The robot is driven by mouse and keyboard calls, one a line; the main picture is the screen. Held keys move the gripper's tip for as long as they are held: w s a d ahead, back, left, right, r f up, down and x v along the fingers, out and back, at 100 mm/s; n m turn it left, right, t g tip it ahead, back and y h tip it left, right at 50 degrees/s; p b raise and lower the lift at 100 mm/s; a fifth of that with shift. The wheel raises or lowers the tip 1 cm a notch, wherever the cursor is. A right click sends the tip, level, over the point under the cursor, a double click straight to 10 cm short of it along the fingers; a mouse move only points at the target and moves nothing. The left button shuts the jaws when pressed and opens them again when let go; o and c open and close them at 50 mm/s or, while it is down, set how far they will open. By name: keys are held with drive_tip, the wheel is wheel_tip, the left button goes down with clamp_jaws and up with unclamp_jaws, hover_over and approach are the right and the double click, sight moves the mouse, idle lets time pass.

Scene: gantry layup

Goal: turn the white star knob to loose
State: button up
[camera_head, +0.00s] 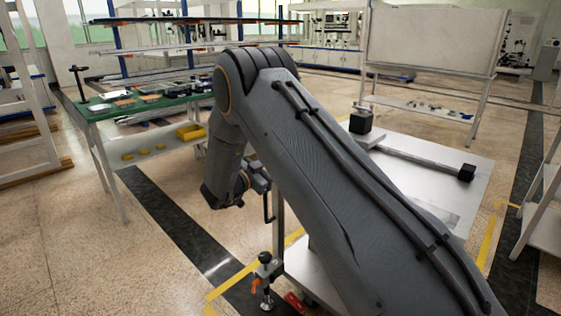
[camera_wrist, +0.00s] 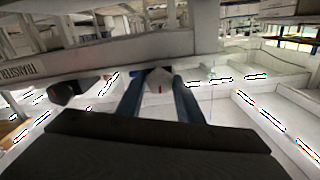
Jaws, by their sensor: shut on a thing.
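The white knob (camera_wrist: 158,80) shows in the middle of the wrist view, with a small red mark on its face. My gripper (camera_wrist: 160,88) has its two blue fingers on either side of the knob and is shut on it. The knob's star outline and far side are hard to make out. In the head view my own arm covers most of this area, and I cannot pick out the knob or the fingertips there.
A pale beam (camera_wrist: 100,60) with dark lettering runs just behind the knob. A stand foot with an orange-handled clamp (camera_head: 266,272) is below my wrist. A green-topped table (camera_head: 135,105) stands left, with yellow bins. A white board (camera_head: 432,40) stands back right.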

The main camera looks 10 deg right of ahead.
drive_tip(key=shift+n, duration=0.7)
drive_tip(key=o, duration=1.1)
drive_tip(key=shift+c, duration=0.2)
drive_tip(key=v, duration=0.7)
drive_tip(key=shift+s+a, duration=0.25)
drive_tip(key=shift+a, duration=0.1)
